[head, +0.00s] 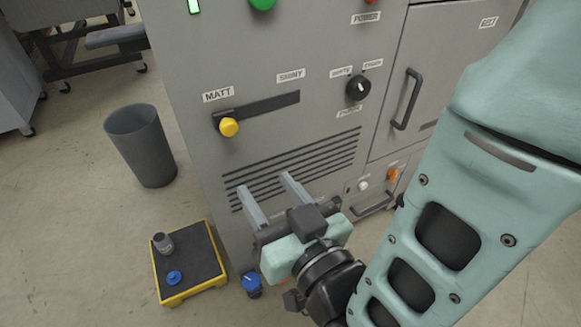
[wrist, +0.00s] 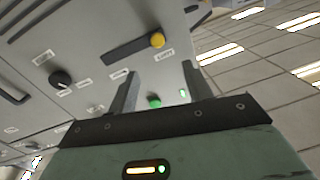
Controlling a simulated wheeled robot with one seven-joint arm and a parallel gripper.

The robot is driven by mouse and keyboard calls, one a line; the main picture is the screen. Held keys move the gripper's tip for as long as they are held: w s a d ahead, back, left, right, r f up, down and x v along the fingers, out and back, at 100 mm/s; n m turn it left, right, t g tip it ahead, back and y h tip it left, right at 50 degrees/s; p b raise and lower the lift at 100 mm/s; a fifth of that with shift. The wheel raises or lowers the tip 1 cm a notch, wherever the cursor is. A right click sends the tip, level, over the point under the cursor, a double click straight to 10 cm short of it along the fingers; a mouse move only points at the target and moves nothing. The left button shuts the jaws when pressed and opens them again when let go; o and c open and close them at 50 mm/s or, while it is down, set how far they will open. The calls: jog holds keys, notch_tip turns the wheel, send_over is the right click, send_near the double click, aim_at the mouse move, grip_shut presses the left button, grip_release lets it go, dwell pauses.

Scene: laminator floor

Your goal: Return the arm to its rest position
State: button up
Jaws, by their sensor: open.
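My gripper (head: 263,183) is in front of the lower part of the grey machine, its two fingers apart and nothing between them. My teal arm reaches in from the right side of the head view. In the wrist view my gripper (wrist: 160,70) also shows two separated fingers, with the machine's panel and the ceiling beyond. Whether the fingertips touch the vented panel cannot be told.
The grey machine (head: 240,155) carries a yellow-knobbed slider (head: 229,127), a black dial (head: 358,88) and a door handle (head: 407,100). A grey bin (head: 140,145) and a yellow-edged platform (head: 190,292) stand left. A blue-capped item (head: 251,283) is below my gripper.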

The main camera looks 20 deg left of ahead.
jog(key=shift+s+d, duration=0.3)
jog(key=shift+d, duration=0.1)
jog(key=shift+w, duration=0.1)
